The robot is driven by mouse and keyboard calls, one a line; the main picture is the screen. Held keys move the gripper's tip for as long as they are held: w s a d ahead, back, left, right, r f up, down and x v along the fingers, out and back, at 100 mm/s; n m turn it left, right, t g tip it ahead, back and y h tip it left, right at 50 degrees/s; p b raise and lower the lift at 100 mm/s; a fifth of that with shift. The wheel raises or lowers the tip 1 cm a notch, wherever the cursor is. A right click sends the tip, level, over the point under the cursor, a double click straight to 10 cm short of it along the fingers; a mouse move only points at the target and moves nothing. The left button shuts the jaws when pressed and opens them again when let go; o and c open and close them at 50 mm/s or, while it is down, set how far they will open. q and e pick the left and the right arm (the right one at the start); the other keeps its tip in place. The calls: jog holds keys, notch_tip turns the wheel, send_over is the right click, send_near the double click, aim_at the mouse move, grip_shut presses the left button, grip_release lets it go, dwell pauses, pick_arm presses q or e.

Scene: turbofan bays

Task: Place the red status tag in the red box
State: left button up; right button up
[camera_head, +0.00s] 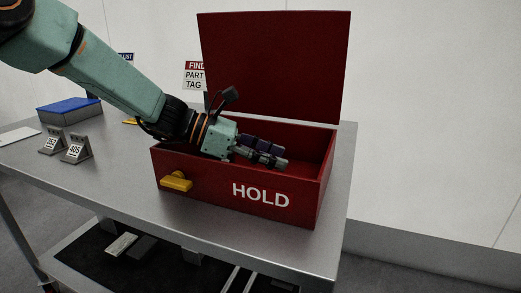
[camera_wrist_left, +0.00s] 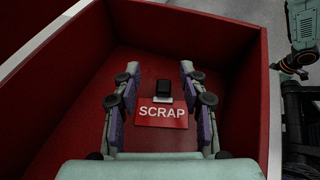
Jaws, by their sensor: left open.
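The red box (camera_head: 220,191) stands on the metal table with its lid raised and "HOLD" on its front. My left gripper (camera_head: 272,154) reaches over the box from the left, its fingers inside the opening. In the left wrist view my left gripper (camera_wrist_left: 160,95) has its fingers spread wide apart. The red status tag (camera_wrist_left: 161,113), marked "SCRAP", with a small black block and a pale base at its top, lies on the box floor between and beyond the fingers, apart from them. The tag is hidden in the head view. My right gripper is not seen.
The raised lid (camera_head: 274,66) stands behind the opening. A yellow latch (camera_head: 176,181) sticks out at the box front. Number stands "352" (camera_head: 52,143) and "405" (camera_head: 76,149) and a blue-topped box (camera_head: 69,109) are at the left of the table (camera_head: 118,178).

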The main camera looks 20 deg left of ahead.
pick_arm(q)
jog(key=p+v, duration=0.5)
jog(key=v, duration=0.7)
jog(key=shift+r, duration=0.5)
dwell(0.5)
